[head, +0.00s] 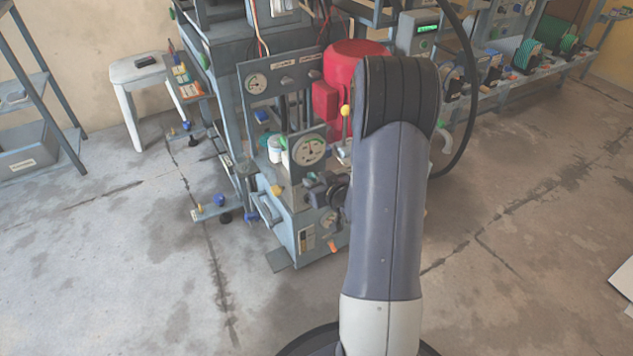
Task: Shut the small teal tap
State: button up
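I cannot make out a small teal tap for certain. The press bench (283,224) stands left of my raised arm. A small teal-green piece (262,117) shows behind its gauge panel, too small to identify. A blue knob (220,200) sits on a low pipe stub at the bench's left side, and another small blue knob (187,125) is farther back. My arm fills the middle right of the view and hides part of the bench.
A white stool (138,75) and grey shelves (40,160) stand at the left. A red tank (352,66) and a black hose (470,90) are behind my arm. A long bench (505,95) with spools lies at the back right. The floor in front is clear.

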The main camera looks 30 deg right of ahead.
jog(key=shift+c, duration=0.2)
grip_shut()
jog(key=shift+r+p, duration=0.15)
jog(key=shift+p, duration=0.35)
jog(key=m+y+p, duration=0.2)
jog(key=m, duration=0.1)
jog(key=m+t+y+p, duration=0.1)
jog(key=m+y+p, duration=0.1)
jog(key=m+p, duration=0.1)
jog(key=d+m+y+p, duration=0.1)
jog(key=m+y+p, duration=0.1)
jog(key=m+p, duration=0.1)
jog(key=shift+f+m, duration=0.3)
jog(key=shift+f, duration=0.1)
jog(key=shift+f+m+t+y, duration=0.1)
jog(key=shift+m+t+y, duration=0.3)
jog(key=shift+m, duration=0.55)
jog(key=shift+f+m+t+y, duration=0.1)
jog(key=shift+m+t+y, duration=0.1)
jog(key=shift+m+t, duration=0.55)
jog(key=shift+r+m+g, duration=0.1)
jog(key=shift+m+g, duration=0.15)
jog(key=shift+m, duration=0.05)
jog(key=shift+w, duration=0.1)
